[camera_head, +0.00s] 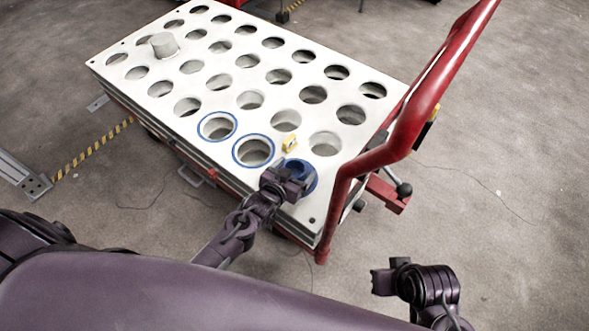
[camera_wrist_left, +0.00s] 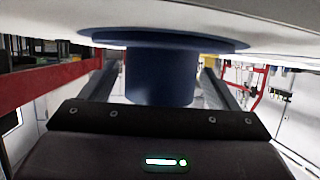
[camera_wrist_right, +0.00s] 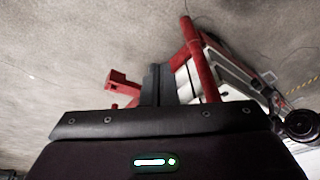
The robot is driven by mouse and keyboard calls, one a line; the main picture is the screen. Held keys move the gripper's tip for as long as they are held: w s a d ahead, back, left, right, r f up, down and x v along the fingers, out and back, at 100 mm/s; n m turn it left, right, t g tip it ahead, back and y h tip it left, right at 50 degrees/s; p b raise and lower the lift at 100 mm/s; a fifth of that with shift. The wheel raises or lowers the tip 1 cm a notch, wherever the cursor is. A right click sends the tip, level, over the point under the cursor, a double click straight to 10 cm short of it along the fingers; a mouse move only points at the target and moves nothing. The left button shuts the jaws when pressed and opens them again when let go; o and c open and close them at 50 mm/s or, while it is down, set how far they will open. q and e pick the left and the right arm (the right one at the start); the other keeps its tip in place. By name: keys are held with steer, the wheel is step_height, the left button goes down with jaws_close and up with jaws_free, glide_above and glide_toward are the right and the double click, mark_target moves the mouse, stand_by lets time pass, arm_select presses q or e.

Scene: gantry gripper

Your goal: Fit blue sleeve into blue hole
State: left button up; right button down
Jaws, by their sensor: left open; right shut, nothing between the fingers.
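The blue sleeve (camera_head: 298,164) is at the near right corner of the white perforated board (camera_head: 329,172). In the left wrist view the sleeve (camera_wrist_left: 160,78) shows as a dark blue cylinder with a wide flange close against the white surface. The hole under it is hidden, so I cannot tell how it sits. My left gripper (camera_head: 287,182) is open, with its fingers on either side of the cylinder. Two blue-ringed holes (camera_head: 235,151) (camera_head: 201,127) lie to the left and look empty. My right gripper (camera_head: 378,281) is shut and empty, off the board at lower right.
A red cart handle (camera_head: 428,95) rises along the board's right side. A grey cylinder (camera_head: 163,45) stands at the board's far left. Bare floor (camera_head: 480,180) lies to the right.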

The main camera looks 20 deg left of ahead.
steer(key=shift+a, duration=0.1)
arm_select(q)
steer(key=p+v, duration=0.2)
steer(key=v, duration=0.5)
steer(key=shift+s+a+r, duration=0.1)
steer(key=shift+s+r, duration=0.1)
steer(key=shift+s, duration=0.15)
arm_select(e)
steer(key=d, duration=0.1)
steer(key=s+d+r+g, duration=0.1)
steer(key=shift+s+d+m+h, duration=0.1)
steer(key=shift+d+m+h, duration=0.2)
steer(key=shift+h, duration=0.1)
